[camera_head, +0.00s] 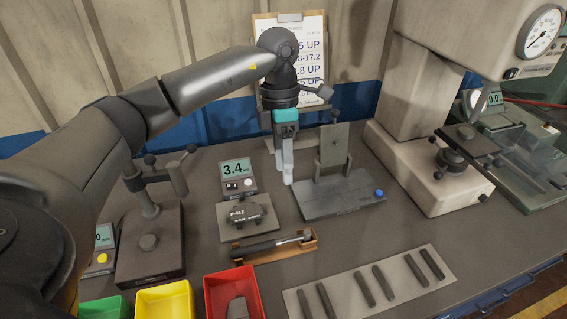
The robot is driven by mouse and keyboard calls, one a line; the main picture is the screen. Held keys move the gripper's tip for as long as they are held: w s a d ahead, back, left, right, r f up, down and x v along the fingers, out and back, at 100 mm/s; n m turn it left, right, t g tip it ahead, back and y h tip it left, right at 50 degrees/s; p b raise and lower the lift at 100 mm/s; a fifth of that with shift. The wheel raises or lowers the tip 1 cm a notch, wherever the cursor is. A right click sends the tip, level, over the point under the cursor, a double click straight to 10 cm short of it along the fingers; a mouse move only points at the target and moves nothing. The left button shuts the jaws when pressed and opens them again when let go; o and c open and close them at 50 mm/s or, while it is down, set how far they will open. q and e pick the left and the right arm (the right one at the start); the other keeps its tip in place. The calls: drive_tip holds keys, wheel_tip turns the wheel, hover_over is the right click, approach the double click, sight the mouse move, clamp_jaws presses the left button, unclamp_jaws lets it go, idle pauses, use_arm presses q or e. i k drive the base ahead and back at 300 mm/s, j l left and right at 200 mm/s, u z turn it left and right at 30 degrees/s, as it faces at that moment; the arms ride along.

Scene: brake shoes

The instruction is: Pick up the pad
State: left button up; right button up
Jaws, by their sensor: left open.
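A dark pad (250,213), with white lettering that seems to begin with P, lies on a flat grey plate (233,232) in front of a small gauge reading about 3.4. My left gripper (287,176) comes down from the upper middle, with a teal band above pale fingers. It is open, and I see nothing held in it. Its fingertips are behind and to the right of the pad, apart from it, between the gauge and a grey fixture. The fingers overlap in this view, so the gap between them hardly shows.
The gauge (237,177) stands left of my gripper. The fixture (338,195) with an upright plate stands right. A tool in a wooden holder (273,247) lies in front. Green, yellow and red bins (207,290) line the front edge. A strip with dark bars (345,306) lies front right.

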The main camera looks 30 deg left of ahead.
sight(246, 211)
drive_tip(key=u, duration=1.45)
